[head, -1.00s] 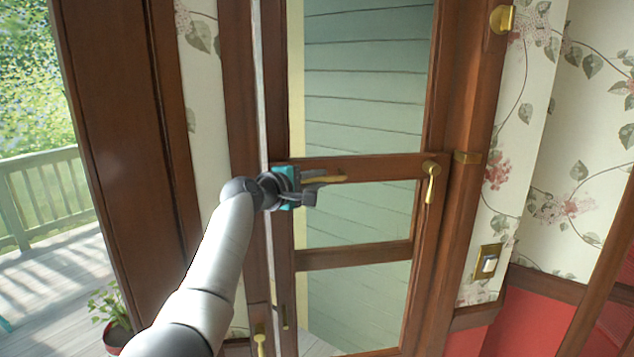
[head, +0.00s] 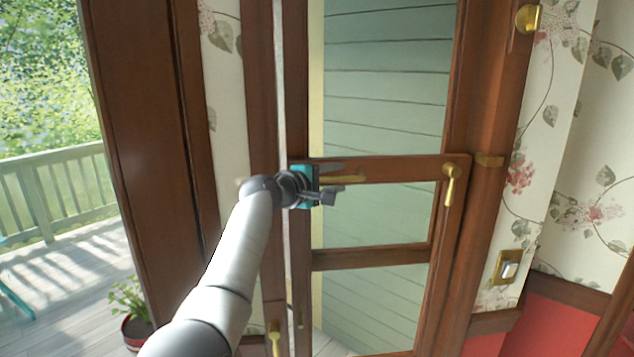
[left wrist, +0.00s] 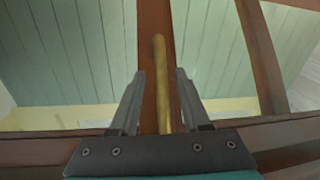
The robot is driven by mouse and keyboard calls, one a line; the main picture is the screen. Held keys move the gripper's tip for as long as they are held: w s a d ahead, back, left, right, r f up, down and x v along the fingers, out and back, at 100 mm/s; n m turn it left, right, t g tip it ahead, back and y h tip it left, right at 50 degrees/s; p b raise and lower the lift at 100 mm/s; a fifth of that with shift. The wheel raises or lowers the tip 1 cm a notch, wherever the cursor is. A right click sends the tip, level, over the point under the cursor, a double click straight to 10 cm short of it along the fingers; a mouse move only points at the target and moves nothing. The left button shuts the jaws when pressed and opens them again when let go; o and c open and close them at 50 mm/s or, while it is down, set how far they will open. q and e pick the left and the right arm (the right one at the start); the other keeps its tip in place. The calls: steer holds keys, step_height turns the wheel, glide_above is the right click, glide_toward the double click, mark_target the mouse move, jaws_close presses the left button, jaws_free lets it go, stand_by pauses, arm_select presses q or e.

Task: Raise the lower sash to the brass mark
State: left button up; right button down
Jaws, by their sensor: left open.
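The lower sash (head: 395,170) is a brown wooden frame with glass, seen in the head view. A brass bar handle (head: 354,180) sits on its upper rail, towards the left. A brass lever (head: 451,187) hangs at that rail's right end. My left gripper (head: 338,181) is open at the bar handle. In the left wrist view the handle (left wrist: 166,88) runs between the two open fingers (left wrist: 161,75), with a gap visible on each side. My right gripper is not in view.
A brass fitting (head: 527,18) is higher on the right jamb. A light switch (head: 508,268) is on the papered wall at right. Another brass handle (head: 275,340) is low at left. A potted plant (head: 133,318) stands on the deck outside.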

arm_select(q)
steer(key=shift+v, duration=1.3)
steer(key=b+v, duration=0.1)
steer(key=v, duration=1.1)
steer(key=shift+s+a+b, duration=0.15)
steer(key=shift+s+b, duration=0.05)
steer(key=shift+b, duration=0.1)
